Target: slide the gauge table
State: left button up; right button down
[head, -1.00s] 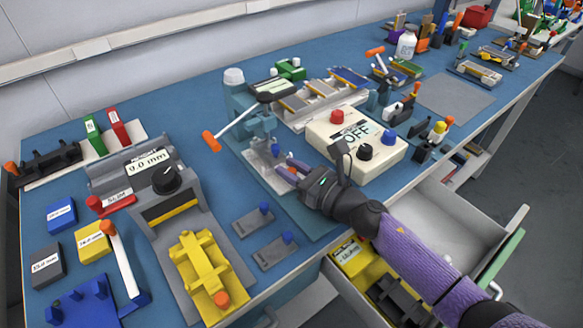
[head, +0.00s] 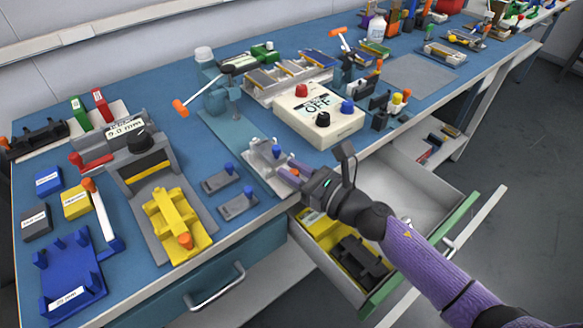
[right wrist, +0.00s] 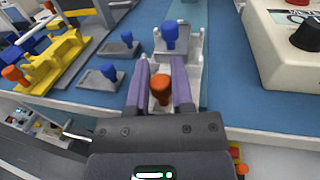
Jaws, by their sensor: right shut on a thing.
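The gauge table (head: 258,158) is a light grey sliding plate on the teal base of the lever press (head: 215,95). It stands out from under the press, at the bench's front edge. A blue knob (head: 276,148) stands on it; this knob also shows in the right wrist view (right wrist: 170,36). My right gripper (head: 292,172) is at the table's front end. In the right wrist view its purple fingers are shut on the table's orange knob (right wrist: 160,84). The fingers partly hide the table's front part. My left gripper is not in view.
An open drawer (head: 452,208) juts out below my right arm. A control box reading OFF (head: 318,118) stands right of the table. Two small grey plates with blue knobs (head: 237,204) and a yellow fixture (head: 172,222) lie left. The press lever (head: 180,107) sticks out leftward.

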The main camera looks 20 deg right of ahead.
jog(key=shift+s, duration=0.2)
jog(key=shift+f, duration=0.1)
jog(key=c, duration=1)
grip_release()
jog(key=o, duration=0.5)
jog(key=shift+s+d, duration=0.1)
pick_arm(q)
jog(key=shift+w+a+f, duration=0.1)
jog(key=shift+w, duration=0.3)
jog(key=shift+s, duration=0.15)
